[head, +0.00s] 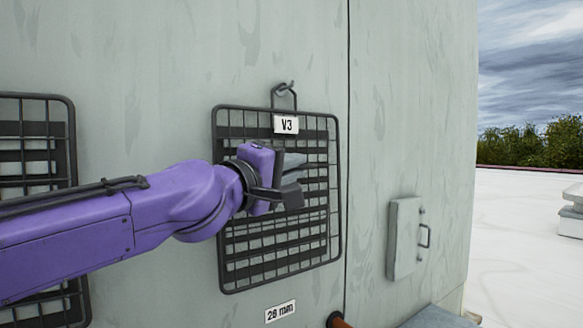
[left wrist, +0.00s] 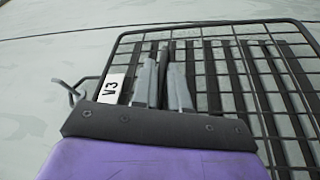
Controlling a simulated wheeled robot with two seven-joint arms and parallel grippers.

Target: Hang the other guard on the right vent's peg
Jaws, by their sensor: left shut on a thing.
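The black wire guard (head: 334,200) with a white V3 tag (head: 286,124) stands upright against the dark slats of the right vent on the grey wall. Its top loop (head: 273,98) is at the hooked metal peg (head: 290,86); I cannot tell for sure whether the loop bears on the peg. My left gripper (head: 292,165) is shut on the guard's bars near its upper middle. In the left wrist view the grey fingers (left wrist: 165,75) close on a bar beside the tag, and the peg (left wrist: 70,88) shows at the left. My right gripper is not in view.
Another black guard (head: 72,150) covers a vent at the left edge. A "26 mm" label (head: 280,311) is on the wall below. A grey box with a handle (head: 404,238) juts from the wall at right. An orange-brown pipe (head: 338,321) shows at the bottom.

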